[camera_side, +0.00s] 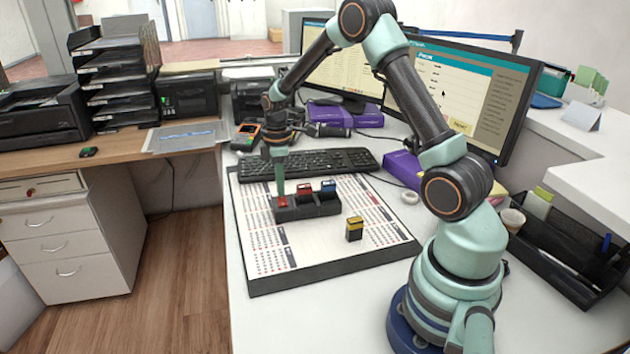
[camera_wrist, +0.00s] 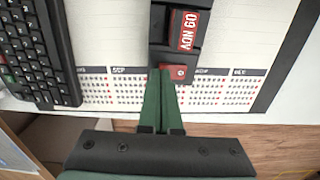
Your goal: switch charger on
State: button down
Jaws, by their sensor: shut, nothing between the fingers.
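The charger (camera_side: 318,210), a long dark block, lies on the calendar desk pad (camera_side: 345,255). It has a red switch (camera_side: 284,203) at its left end, which shows in the wrist view as a red piece with a small round mark (camera_wrist: 180,72). A red-labelled block (camera_side: 305,189) and a blue-topped block (camera_side: 328,189) sit in the charger. My gripper (camera_side: 281,194) is shut and empty, pointing down with its tips at the red switch. In the wrist view my green fingertips (camera_wrist: 161,76) partly cover the switch; whether they touch it I cannot tell.
A yellow and black block (camera_side: 354,229) stands on the pad, right of the charger. A black keyboard (camera_side: 310,163) lies behind, with a card terminal (camera_side: 246,135) at its left. Monitors (camera_side: 465,85) and a black organizer (camera_side: 565,245) bound the right. The front of the pad is clear.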

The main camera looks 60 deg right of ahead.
jog(key=shift+f, duration=0.35)
dwell(0.3)
jog(key=shift+w+r, duration=0.1)
jog(key=shift+r, duration=2.5)
dwell(1.1)
jog(key=shift+r, duration=1.6)
dwell(1.0)
jog(key=s+a+r+m+t, duration=0.35)
jog(key=s+a+r, duration=0.25)
jog(key=a+r, duration=0.3)
jog(key=s+a+r+m+t, duration=0.2)
jog(key=s+a+m, duration=0.3)
jog(key=s, duration=0.4)
jog(key=shift+a+r, duration=0.3)
jog(key=shift+a, duration=0.2)
